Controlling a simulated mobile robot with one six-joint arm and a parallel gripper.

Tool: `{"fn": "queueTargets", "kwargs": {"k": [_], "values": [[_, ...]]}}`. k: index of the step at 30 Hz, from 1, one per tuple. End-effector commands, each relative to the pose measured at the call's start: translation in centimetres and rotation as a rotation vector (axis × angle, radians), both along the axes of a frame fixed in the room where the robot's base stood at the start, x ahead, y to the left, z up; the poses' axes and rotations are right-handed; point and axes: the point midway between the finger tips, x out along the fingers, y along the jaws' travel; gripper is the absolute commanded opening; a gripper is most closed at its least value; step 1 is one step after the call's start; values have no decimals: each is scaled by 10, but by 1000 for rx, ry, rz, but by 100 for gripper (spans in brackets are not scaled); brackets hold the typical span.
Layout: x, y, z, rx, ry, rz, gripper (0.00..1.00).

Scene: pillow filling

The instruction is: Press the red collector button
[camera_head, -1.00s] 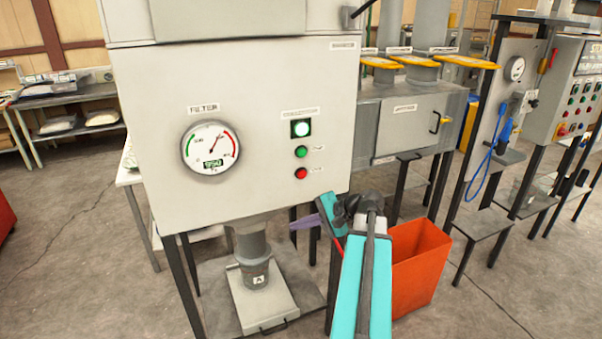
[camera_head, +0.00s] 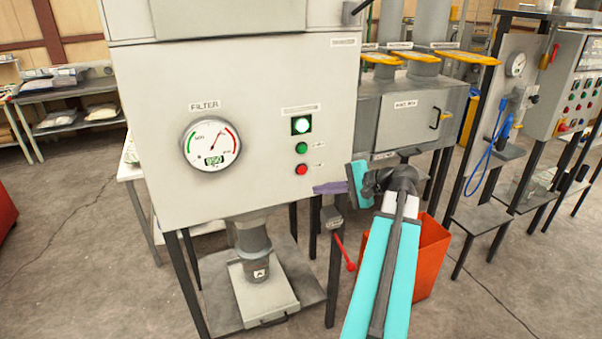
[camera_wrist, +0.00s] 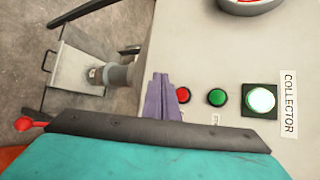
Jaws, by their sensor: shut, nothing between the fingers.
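The red collector button (camera_head: 301,169) is on the front of the light grey filter cabinet (camera_head: 270,75), below a green button (camera_head: 302,148) and a lit square lamp (camera_head: 301,125). In the wrist view the red button (camera_wrist: 182,95) sits just right of my purple fingers, beside the green button (camera_wrist: 217,97), the lit lamp (camera_wrist: 261,100) and the COLLECTOR label (camera_wrist: 288,104). My gripper (camera_head: 318,188) is shut and empty, a little to the right of and below the red button in the head view. In the wrist view my gripper (camera_wrist: 160,82) partly overlaps the panel near the button; I cannot tell the gap.
A round pressure gauge (camera_head: 211,145) is left of the buttons. An orange bin (camera_head: 431,258) stands behind my arm. A red-handled lever (camera_head: 345,252) hangs near the cabinet leg, below my gripper. A grey hopper box (camera_head: 408,117) stands to the right.

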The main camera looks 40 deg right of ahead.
Motion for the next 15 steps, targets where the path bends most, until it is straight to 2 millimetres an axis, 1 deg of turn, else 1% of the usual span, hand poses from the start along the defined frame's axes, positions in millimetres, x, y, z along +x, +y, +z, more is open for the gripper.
{"fn": "queueTargets", "kwargs": {"k": [8,15], "values": [[18,-8,-1,-1,0,2,0],[40,-18,-1,0,0,0,0]]}}
